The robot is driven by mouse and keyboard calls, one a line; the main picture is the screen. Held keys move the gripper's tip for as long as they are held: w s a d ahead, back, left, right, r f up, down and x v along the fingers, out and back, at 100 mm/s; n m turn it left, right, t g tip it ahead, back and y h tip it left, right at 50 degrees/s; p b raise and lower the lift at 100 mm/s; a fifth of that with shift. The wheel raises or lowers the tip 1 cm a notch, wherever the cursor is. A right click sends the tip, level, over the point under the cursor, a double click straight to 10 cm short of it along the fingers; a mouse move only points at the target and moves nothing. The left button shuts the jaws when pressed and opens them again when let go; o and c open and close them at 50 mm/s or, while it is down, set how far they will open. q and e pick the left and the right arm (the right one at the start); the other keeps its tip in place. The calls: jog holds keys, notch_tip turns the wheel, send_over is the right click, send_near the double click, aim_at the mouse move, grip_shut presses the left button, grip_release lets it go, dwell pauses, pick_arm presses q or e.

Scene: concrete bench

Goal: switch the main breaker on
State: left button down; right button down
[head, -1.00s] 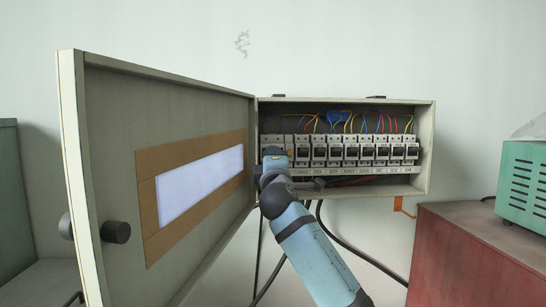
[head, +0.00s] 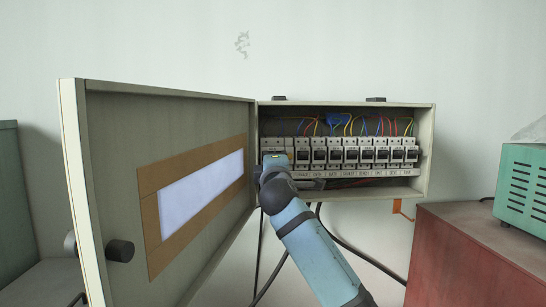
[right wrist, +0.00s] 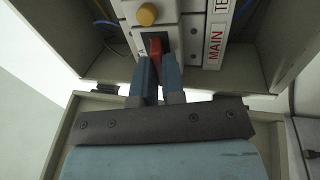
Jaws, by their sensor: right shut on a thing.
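The breaker box (head: 432,150) is on the wall with its door (head: 110,180) swung open to the left. A row of breakers (head: 348,152) sits inside. The main breaker is at the row's left end, mostly behind my right gripper (head: 275,158) in the head view. In the right wrist view, its red lever (right wrist: 155,48) stands beside the label MAIN (right wrist: 216,44). My right gripper (right wrist: 159,74) is shut on the red lever from the front. How far the lever is tilted is hard to tell. My left gripper is not in view.
A yellow round button (right wrist: 147,14) is close to the lever. Coloured wires (head: 350,122) run above the breakers. A red cabinet (head: 465,255) with a green vented device (head: 522,185) stands at right. Black cables (head: 350,250) hang below the box.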

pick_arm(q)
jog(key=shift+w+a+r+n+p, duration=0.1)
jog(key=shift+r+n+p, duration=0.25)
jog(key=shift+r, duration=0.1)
pick_arm(e)
jog(key=shift+r+g, duration=0.35)
jog(key=shift+g, duration=0.8)
jog(key=shift+r+g, duration=0.4)
jog(key=shift+g, duration=0.7)
jog(key=shift+r+g, duration=0.35)
jog(key=shift+g, duration=0.8)
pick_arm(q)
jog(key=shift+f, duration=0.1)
pick_arm(e)
jog(key=c, duration=1.2)
grip_release()
jog(key=shift+w, duration=0.1)
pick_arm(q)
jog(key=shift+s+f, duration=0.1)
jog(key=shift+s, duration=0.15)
